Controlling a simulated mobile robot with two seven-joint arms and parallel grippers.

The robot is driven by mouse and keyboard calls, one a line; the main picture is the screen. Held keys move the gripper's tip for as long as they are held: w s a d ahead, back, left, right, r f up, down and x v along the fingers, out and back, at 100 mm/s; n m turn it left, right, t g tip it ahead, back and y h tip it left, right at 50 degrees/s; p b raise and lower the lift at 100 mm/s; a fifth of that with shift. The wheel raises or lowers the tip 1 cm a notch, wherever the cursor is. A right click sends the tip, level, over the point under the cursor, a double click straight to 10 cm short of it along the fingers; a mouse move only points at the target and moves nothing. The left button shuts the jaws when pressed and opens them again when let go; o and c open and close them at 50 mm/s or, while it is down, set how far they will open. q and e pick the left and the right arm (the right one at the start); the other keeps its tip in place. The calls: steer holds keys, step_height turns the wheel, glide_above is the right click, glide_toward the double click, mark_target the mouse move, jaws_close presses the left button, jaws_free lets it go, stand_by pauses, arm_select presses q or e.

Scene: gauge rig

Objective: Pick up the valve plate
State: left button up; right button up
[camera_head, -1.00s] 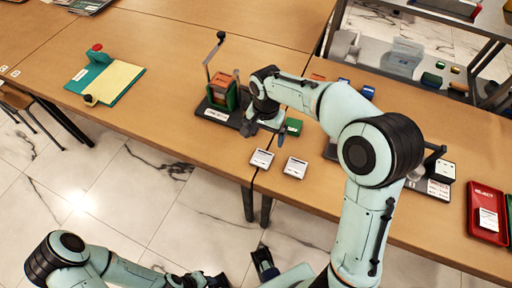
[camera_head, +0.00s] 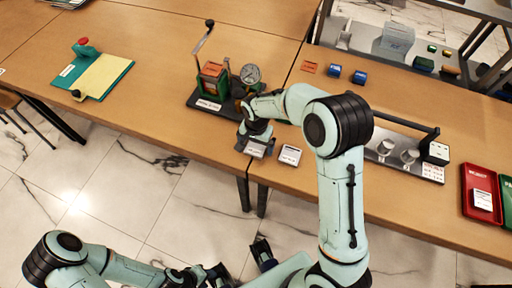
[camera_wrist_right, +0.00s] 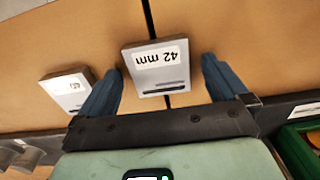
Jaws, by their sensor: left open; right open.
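Two small pale plates lie on the wooden table. The left plate, labelled "42 mm" (camera_wrist_right: 157,68), is under my right gripper (camera_wrist_right: 163,68) in the right wrist view; the fingers are open on either side of it. In the head view this plate (camera_head: 255,151) is partly hidden by my right gripper (camera_head: 256,138). The other plate (camera_head: 290,155) lies just to its right and shows beside a finger in the wrist view (camera_wrist_right: 66,90). I cannot tell which is the valve plate by name. My left gripper (camera_head: 212,276) is low at the bottom edge, away from the table.
A gauge stand (camera_head: 205,104) with an orange and green block (camera_head: 212,78) and a dial (camera_head: 250,74) stands just behind. A dark fixture with metal cups (camera_head: 410,156) is at right, near a red tray (camera_head: 482,190). A seam between tables runs under the "42 mm" plate.

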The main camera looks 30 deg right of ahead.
steer(key=c, duration=1.2)
steer(key=shift+c, duration=0.2)
steer(key=shift+r, duration=0.1)
step_height(320, 180, up, 20)
steer(key=p, duration=0.2)
steer(key=n+p, duration=0.2)
steer(key=n, duration=0.7)
glide_toward(256, 147)
steer(key=w+a, duration=0.1)
steer(key=a+f, duration=0.1)
steer(key=a, duration=0.1)
steer(key=w+a+f, duration=0.1)
steer(key=a, duration=0.1)
steer(key=shift+w, duration=0.35)
steer(key=shift+a+f+n, duration=0.15)
steer(key=shift+f+n, duration=0.35)
steer(key=shift+f, duration=0.05)
arm_select(q)
steer(key=r, duration=0.1)
steer(key=w+r, duration=0.1)
steer(key=r, duration=0.1)
steer(key=w+r, duration=0.1)
steer(key=shift+r, duration=0.35)
steer(key=shift+w+a, duration=0.1)
